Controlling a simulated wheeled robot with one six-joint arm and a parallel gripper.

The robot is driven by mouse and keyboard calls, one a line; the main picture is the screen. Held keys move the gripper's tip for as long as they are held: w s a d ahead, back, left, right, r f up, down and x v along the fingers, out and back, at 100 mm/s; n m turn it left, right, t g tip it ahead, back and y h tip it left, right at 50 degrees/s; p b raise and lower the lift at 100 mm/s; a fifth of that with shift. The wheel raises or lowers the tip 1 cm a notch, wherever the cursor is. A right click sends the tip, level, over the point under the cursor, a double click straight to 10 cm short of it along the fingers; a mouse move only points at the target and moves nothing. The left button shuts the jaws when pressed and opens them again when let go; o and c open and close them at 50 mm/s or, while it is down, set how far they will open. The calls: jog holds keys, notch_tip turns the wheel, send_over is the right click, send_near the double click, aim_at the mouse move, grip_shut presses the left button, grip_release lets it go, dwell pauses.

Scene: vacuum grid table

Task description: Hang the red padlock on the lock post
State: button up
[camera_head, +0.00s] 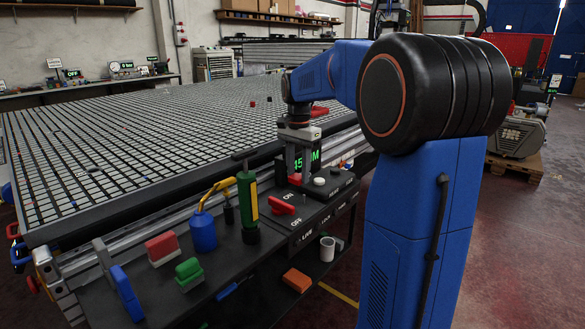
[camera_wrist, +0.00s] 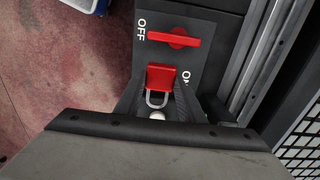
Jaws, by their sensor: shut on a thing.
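The red padlock (camera_wrist: 161,77) is between my gripper's fingers (camera_wrist: 160,88) in the wrist view, its metal shackle pointing toward the bottom of the picture. A white round-topped piece (camera_wrist: 157,115) shows just past the shackle; I cannot tell whether the two touch or whether this piece is the lock post. In the head view my gripper (camera_head: 296,172) points down over the black panel, with a bit of the padlock (camera_head: 295,179) showing red at its tips. I cannot clearly identify the lock post in either view.
A red rotary handle (camera_head: 282,206) with ON and OFF marks is beside my gripper; it also shows in the wrist view (camera_wrist: 175,40). White knobs (camera_head: 319,181) stand to the right. A green tool (camera_head: 248,205) and blue oil can (camera_head: 203,230) stand left. The grid table (camera_head: 130,130) lies behind.

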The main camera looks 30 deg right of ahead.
aim_at(298, 176)
dwell(0.4)
jog(key=shift+s+f, duration=0.1)
jog(key=shift+f, duration=4.35)
jog(key=shift+f, duration=0.1)
jog(key=o, duration=1.2)
notch_tip(298, 176, up, 17)
jog(key=shift+r, duration=0.2)
